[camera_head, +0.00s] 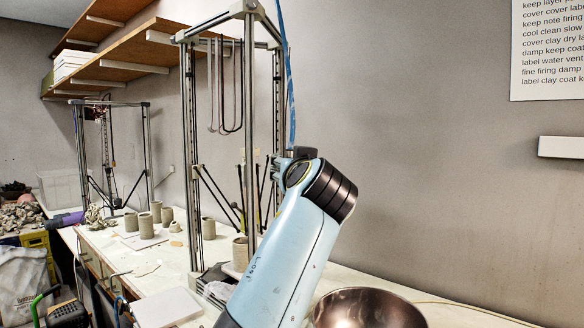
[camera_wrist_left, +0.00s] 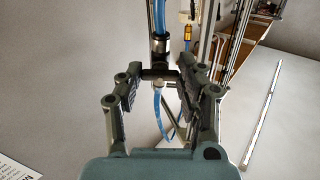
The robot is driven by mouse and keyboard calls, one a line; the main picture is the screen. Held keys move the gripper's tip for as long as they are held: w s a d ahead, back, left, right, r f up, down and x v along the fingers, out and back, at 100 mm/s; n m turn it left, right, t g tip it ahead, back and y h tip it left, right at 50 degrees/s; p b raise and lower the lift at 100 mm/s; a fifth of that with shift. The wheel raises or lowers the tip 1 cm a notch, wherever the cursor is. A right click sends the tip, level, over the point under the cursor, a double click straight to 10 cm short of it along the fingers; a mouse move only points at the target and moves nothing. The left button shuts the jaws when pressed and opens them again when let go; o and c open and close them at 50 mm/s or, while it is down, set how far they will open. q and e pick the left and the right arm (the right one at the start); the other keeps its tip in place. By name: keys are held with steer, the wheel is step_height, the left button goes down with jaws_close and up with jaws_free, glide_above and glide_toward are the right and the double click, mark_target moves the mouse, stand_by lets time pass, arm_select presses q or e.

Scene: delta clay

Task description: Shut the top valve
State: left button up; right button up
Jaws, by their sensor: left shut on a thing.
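In the left wrist view, a valve (camera_wrist_left: 160,48) with a metal body hangs on a blue hose (camera_wrist_left: 159,14). A dark crossbar, seemingly its handle (camera_wrist_left: 158,73), lies between the fingers of my left gripper (camera_wrist_left: 160,88). The gripper is shut on this handle, with a finger on each side. A thin blue tube runs down below it. In the head view, my left gripper (camera_head: 300,153) is mostly hidden behind my blue wrist, beside the tall printer frame. The blue hose (camera_head: 290,80) comes down to it; the valve is hidden there. My right gripper is not in view.
The tall metal printer frame (camera_head: 190,150) stands just left of my arm. A copper-coloured bowl (camera_head: 365,310) stands below on the right. Several clay pots (camera_head: 146,226) stand on the bench. A shelf (camera_head: 120,68) hangs at upper left. The grey wall on the right is mostly clear.

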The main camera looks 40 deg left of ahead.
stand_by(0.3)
arm_select(q)
steer(key=o, duration=1.2)
step_height(320, 180, up, 10)
